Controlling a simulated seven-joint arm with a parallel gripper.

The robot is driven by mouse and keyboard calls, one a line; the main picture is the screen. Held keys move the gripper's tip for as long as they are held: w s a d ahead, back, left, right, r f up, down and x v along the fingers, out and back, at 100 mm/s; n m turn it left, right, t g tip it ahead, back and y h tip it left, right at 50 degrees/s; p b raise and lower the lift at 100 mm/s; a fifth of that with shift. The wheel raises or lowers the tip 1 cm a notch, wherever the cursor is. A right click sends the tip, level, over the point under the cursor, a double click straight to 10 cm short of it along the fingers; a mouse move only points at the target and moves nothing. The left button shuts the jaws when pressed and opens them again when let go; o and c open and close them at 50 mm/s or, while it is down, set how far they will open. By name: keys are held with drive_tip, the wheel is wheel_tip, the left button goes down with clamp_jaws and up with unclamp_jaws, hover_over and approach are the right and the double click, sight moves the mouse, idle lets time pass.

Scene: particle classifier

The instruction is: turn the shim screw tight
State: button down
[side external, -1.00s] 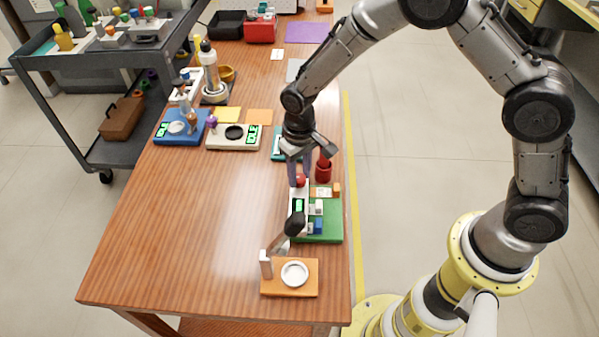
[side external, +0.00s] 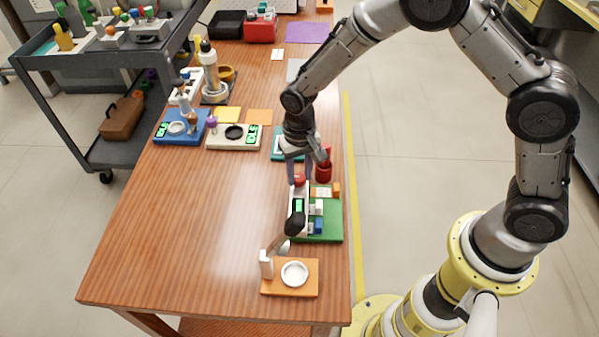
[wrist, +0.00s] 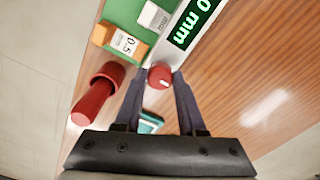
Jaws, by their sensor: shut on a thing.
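The shim screw has a red knob (wrist: 159,77) with a small white mark, at the end of a white gauge with a green-lit display (wrist: 195,22). Only "0 mm" of the reading shows in the wrist view. In the side view the gauge (side external: 299,208) lies along the left edge of a green board (side external: 328,237), and the knob (side external: 300,181) is at its far end. My gripper (wrist: 160,76) points down from above, its two dark fingers shut on the knob from both sides. It also shows in the side view (side external: 301,180).
A red handled piece (wrist: 95,96) stands close beside the gripper. An orange block marked 0.5 (wrist: 122,41) and white and blue blocks (side external: 318,227) sit on the green board. The table's left-middle is clear.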

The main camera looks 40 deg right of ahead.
sight(300, 176)
drive_tip(key=shift+w+r, duration=0.1)
drive_tip(key=c, duration=0.5)
unclamp_jaws()
wheel_tip(300, 176, up, 14)
